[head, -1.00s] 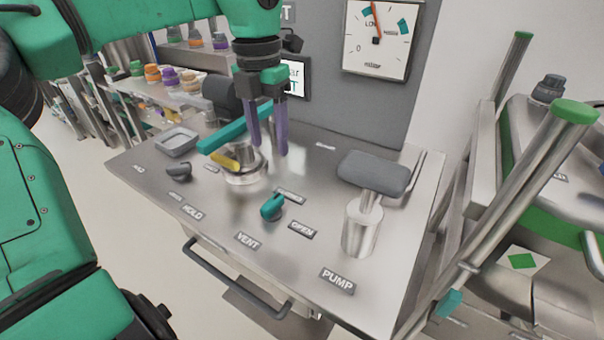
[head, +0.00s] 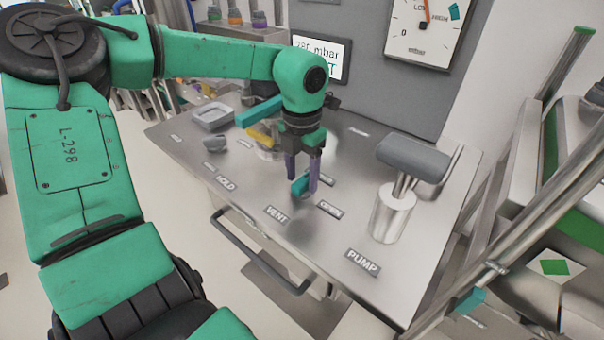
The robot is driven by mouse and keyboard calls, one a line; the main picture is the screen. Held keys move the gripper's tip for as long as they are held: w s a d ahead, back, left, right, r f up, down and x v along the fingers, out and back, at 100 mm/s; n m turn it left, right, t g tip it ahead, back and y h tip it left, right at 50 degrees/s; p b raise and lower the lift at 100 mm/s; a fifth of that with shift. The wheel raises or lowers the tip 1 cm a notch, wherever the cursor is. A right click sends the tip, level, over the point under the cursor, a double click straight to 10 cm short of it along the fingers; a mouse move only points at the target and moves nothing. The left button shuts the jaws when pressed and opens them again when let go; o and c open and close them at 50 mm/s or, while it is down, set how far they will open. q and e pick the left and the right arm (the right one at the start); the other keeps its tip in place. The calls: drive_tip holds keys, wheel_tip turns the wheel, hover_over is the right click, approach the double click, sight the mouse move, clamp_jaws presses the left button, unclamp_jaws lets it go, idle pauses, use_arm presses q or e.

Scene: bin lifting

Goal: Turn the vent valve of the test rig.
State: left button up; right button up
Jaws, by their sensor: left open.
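The vent valve's teal knob (head: 299,187) stands on the grey metal panel top of the test rig (head: 250,205), behind the VENT label (head: 276,214) and left of the OPEN label (head: 330,209). My left gripper (head: 302,182) points down over it, with purple fingers open. The knob shows between the two fingertips and is partly hidden by them. I cannot tell whether a finger touches it. My right gripper is not in view.
A pump with a grey handle (head: 412,158) stands to the right. A yellow-and-teal lever (head: 262,137) is behind the gripper. A grey knob (head: 215,143) and a tray (head: 213,116) are at left. A gauge (head: 428,30) and a display (head: 321,60) are at the back.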

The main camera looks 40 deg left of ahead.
use_arm(q)
clamp_jaws()
drive_tip(key=shift+m, duration=0.3)
drive_tip(key=m, duration=0.3)
drive_tip(key=shift+b, duration=0.35)
drive_tip(key=m, duration=0.5)
drive_tip(key=shift+r, duration=0.1)
drive_tip(key=m, duration=0.9)
drive_tip(key=shift+w+m, duration=0.1)
drive_tip(key=shift+m, duration=0.2)
